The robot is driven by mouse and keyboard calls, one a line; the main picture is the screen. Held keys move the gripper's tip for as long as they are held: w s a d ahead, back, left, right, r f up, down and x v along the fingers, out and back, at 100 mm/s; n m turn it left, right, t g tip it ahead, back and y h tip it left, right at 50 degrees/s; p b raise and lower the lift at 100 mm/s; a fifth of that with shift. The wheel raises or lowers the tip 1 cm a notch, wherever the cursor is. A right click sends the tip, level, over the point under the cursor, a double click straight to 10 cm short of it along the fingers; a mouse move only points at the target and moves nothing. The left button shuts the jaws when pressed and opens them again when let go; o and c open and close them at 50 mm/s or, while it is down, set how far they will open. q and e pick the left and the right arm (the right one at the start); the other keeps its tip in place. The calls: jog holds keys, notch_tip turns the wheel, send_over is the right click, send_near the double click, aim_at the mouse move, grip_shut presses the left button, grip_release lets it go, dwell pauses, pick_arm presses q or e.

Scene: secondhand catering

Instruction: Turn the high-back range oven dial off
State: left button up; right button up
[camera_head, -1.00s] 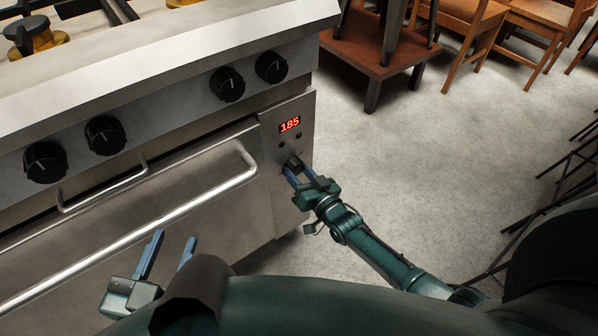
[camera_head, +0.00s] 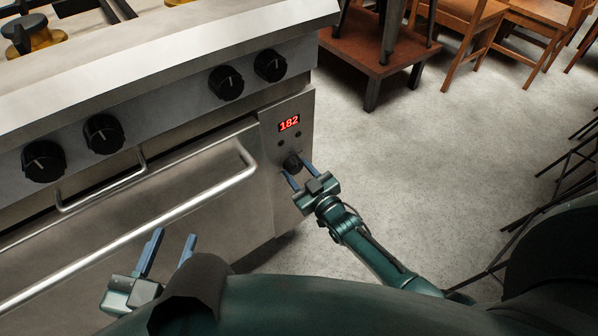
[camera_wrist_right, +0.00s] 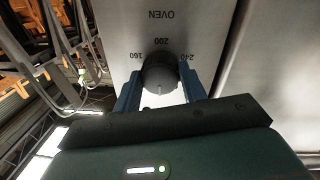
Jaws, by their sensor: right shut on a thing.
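The oven dial (camera_head: 292,163) is a black round knob on the range's front panel, under a red display (camera_head: 289,124) reading 182. In the right wrist view the dial (camera_wrist_right: 160,72) sits between my two blue fingers, with 160, 200 and 240 printed around it and OVEN above. A small pale mark on the dial lies on the side away from 200. My right gripper (camera_head: 298,171) is shut on the dial, one finger on each side. My left gripper (camera_head: 174,236) is open and empty in front of the oven door.
Several black burner knobs (camera_head: 226,83) line the panel above. A long door handle (camera_head: 150,222) runs across the oven front, near my left gripper. Open floor (camera_head: 430,150) lies to the right, with a brown table (camera_head: 378,47) and wooden chairs behind.

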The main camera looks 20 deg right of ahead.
pick_arm(q)
jog(key=shift+r, duration=0.1)
pick_arm(e)
jog(key=o, duration=0.5)
pick_arm(q)
jog(key=shift+s, duration=0.15)
pick_arm(e)
jog(key=o, duration=0.5)
jog(key=shift+c, duration=0.2)
jog(key=shift+s+d, duration=0.1)
jog(key=shift+s, duration=0.2)
pick_arm(q)
jog(key=shift+s+a+f+n+g+y+p, duration=0.1)
jog(key=shift+a+n+g+y+p, duration=0.25)
jog(key=shift+g+p, duration=0.45)
jog(key=shift+s+a+f+n+g+y+p, duration=0.2)
jog(key=shift+g+y+p, duration=0.25)
jog(key=shift+p, duration=0.6)
pick_arm(e)
jog(key=v, duration=1.2)
jog(key=shift+s, duration=0.3)
pick_arm(q)
jog(key=shift+w+r, duration=0.1)
jog(key=shift+w, duration=0.05)
pick_arm(e)
jog(key=shift+d+r, duration=0.1)
